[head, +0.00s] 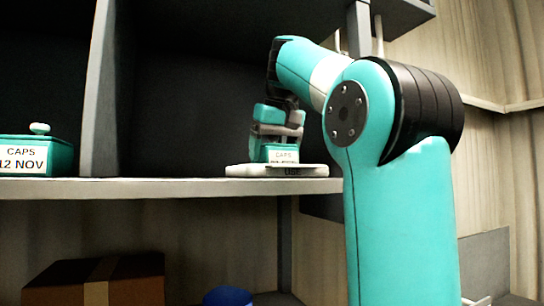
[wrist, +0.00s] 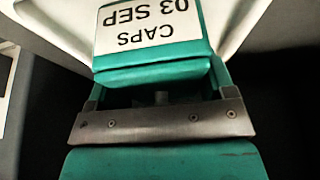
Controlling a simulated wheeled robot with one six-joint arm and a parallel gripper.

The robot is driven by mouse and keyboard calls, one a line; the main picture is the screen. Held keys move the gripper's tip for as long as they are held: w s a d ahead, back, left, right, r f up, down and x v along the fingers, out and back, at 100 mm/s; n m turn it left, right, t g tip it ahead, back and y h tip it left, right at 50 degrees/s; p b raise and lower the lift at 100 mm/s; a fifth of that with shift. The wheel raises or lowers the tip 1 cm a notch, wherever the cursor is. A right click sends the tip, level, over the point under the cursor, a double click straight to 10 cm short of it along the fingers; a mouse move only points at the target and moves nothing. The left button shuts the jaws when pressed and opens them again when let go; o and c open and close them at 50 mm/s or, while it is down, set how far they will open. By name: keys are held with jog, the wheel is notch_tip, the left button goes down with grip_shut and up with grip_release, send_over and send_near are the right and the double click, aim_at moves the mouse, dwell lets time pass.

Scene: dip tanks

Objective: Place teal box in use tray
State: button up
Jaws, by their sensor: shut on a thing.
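A teal box (head: 283,153) with a white label sits between the jaws of my gripper (head: 278,134). In the wrist view this teal box (wrist: 155,75) shows its label, upside down, reading CAPS 03 SEP. The gripper is shut on the box from above. The white use tray (head: 240,171), marked USE on its front, stands on the shelf directly below the box. The box's lower part is at the tray's rim; I cannot tell whether it touches the tray floor. The tray's pale wall (wrist: 240,15) also shows beside the box in the wrist view.
Another teal box (head: 22,160), labelled CAPS 12 NOV, stands on the shelf (head: 150,188) left of an upright divider (head: 98,90). The shelf between divider and tray is clear. Below are a brown carton (head: 70,285) and a blue round object (head: 228,296).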

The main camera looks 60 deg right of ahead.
jog(key=shift+f, duration=0.1)
jog(key=o, duration=0.5)
jog(key=shift+f, duration=0.15)
jog(key=o, duration=0.4)
jog(key=shift+r, duration=0.2)
jog(key=shift+r, duration=0.25)
jog(key=p+v, duration=0.1)
jog(key=v, duration=0.6)
jog(key=shift+p, duration=0.3)
